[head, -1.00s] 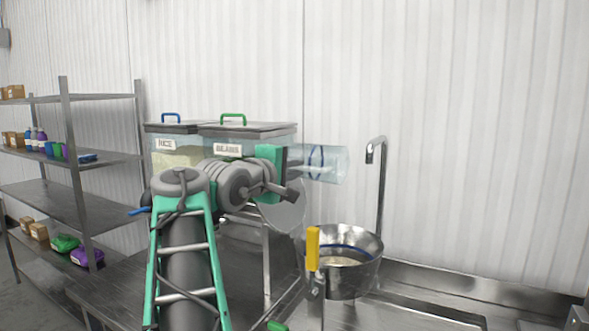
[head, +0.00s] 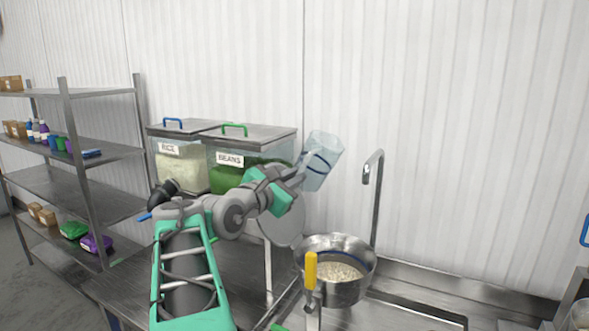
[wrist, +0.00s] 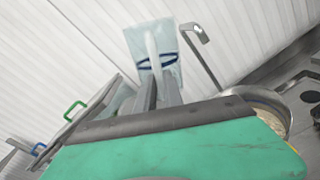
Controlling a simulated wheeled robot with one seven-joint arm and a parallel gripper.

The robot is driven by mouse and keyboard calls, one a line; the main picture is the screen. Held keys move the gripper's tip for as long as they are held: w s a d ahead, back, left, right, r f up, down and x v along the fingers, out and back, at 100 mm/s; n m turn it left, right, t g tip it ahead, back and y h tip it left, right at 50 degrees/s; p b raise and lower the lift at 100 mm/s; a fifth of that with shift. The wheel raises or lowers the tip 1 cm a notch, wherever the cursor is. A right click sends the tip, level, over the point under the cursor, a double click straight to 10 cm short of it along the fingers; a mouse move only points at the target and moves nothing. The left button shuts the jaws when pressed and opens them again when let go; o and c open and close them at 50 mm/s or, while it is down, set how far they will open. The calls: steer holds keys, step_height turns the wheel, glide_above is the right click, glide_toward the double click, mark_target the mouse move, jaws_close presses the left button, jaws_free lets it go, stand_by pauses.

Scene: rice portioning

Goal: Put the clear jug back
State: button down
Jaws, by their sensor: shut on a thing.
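The clear jug (head: 322,160), with a dark blue band, is held up in the air to the right of the beans bin, tilted. My gripper (head: 299,173) is shut on the jug. In the wrist view the clear jug (wrist: 150,45) stands beyond the gripper fingers (wrist: 160,88); the exact grip point is hard to make out. The jug looks empty.
A rice bin (head: 183,165) with a blue handle and a beans bin (head: 228,172) with a green handle stand closed behind my arm. A steel pot (head: 340,287) holding rice sits below right, near a tap (head: 372,170). Metal shelves (head: 75,165) stand left.

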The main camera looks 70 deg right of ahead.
steer(key=n, duration=0.1)
steer(key=r+n, duration=0.1)
steer(key=n, duration=0.3)
steer(key=shift+r, duration=0.25)
